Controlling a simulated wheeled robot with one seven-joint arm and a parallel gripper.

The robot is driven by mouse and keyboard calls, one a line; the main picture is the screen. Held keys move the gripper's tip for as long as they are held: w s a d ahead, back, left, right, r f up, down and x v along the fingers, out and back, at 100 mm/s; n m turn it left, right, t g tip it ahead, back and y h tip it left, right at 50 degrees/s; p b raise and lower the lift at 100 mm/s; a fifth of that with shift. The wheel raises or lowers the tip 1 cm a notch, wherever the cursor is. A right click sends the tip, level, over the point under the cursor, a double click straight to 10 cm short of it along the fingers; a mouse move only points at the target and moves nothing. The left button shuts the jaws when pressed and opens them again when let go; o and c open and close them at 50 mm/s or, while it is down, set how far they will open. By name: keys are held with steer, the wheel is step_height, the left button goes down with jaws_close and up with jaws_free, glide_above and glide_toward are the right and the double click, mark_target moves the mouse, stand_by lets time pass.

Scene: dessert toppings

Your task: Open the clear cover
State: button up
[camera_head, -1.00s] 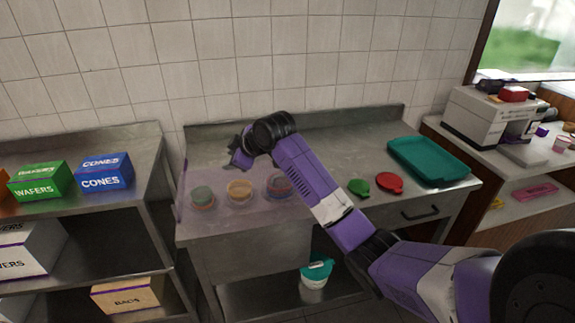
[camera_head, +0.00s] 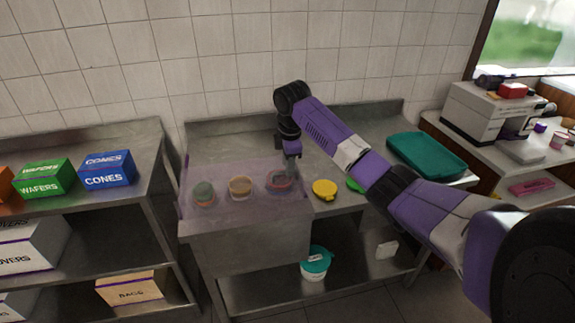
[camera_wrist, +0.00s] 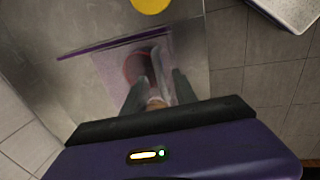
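My gripper (camera_head: 292,172) points down at the cover's right end, close to the red bowl. In the wrist view my gripper (camera_wrist: 159,92) has its two fingers apart, with the red bowl (camera_wrist: 140,66) beyond them. A pale shape shows between the fingers; I cannot tell what it is. A purple strip (camera_wrist: 112,45) crosses near the cover. Contact with the cover is unclear.
A yellow lid (camera_head: 324,189) lies right of the cover, with a green lid (camera_head: 355,184) partly behind my arm. A teal tray (camera_head: 427,155) is at the counter's right. A teal-lidded tub (camera_head: 316,262) stands on the lower shelf. Boxes (camera_head: 107,170) fill the left shelf.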

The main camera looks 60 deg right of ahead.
steer(key=shift+w+f, duration=0.1)
steer(key=shift+f, duration=0.55)
jaws_close()
stand_by(1.0)
